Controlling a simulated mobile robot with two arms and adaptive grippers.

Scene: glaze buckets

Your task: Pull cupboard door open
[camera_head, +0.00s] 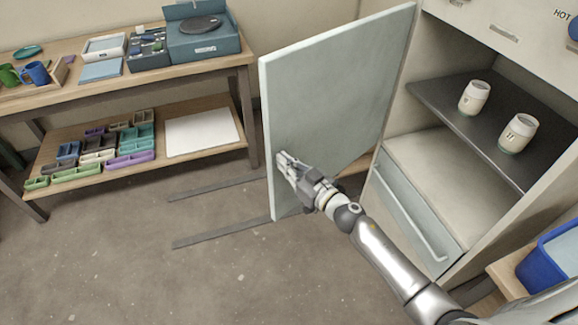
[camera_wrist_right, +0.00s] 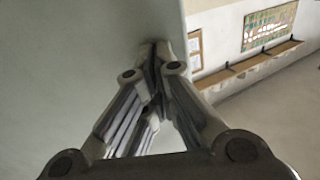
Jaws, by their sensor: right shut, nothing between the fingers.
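The cupboard door (camera_head: 325,95) is a pale green-grey panel. It stands swung wide open at the left of the cupboard (camera_head: 455,190), whose inside shows. My right gripper (camera_head: 282,158) is shut with nothing between its fingers, in front of the door's inner face near its free edge. In the right wrist view the closed fingertips (camera_wrist_right: 155,48) are close to the door panel (camera_wrist_right: 90,60); whether they touch it I cannot tell. My left gripper is not in view.
Two white jars (camera_head: 474,97) stand on the cupboard's dark shelf (camera_head: 450,105). A drawer (camera_head: 415,215) is below. A blue bucket (camera_head: 550,262) is at the lower right. A wooden workbench (camera_head: 100,95) with tools and trays stands at the left. The floor between is mostly clear.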

